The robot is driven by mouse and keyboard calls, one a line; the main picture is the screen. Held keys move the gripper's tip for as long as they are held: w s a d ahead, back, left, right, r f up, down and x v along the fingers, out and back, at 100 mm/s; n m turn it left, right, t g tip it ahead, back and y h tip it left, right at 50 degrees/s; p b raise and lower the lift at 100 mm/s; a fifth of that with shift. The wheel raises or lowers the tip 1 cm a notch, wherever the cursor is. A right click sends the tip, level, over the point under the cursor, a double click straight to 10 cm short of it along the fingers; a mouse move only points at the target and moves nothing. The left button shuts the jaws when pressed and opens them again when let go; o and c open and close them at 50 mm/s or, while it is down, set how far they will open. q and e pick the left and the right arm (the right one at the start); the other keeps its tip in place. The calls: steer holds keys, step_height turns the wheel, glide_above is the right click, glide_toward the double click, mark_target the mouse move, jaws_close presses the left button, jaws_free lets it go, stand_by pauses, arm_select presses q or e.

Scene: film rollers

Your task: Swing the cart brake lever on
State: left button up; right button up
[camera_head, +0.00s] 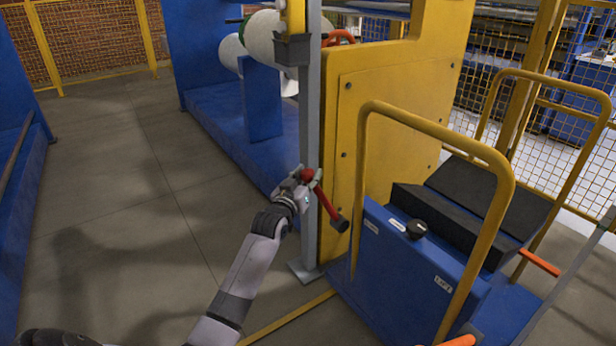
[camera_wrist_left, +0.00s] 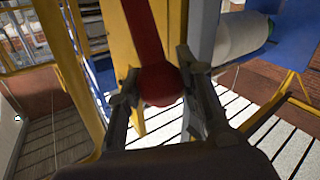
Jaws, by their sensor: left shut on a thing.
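A red lever (camera_head: 326,204) with a red ball at its upper end and a black end piece at its lower end slants down to the right, beside the grey post and the cart. My left gripper (camera_head: 307,176) is shut on the red ball; in the left wrist view the ball (camera_wrist_left: 160,85) sits between the two fingers, and the red bar runs up from it. The blue cart (camera_head: 400,275) with yellow tube handles stands to the right of the lever. Where the black end is mounted is not clear. My right gripper is out of view.
The grey post (camera_head: 309,120) stands close behind my left gripper. A yellow machine panel (camera_head: 385,110) rises behind the lever. A black knob (camera_head: 416,228) is on the cart's blue panel. Open floor (camera_head: 110,210) lies to the left.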

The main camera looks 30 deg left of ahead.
arm_select(q)
jaws_close()
steer(key=shift+f, duration=0.1)
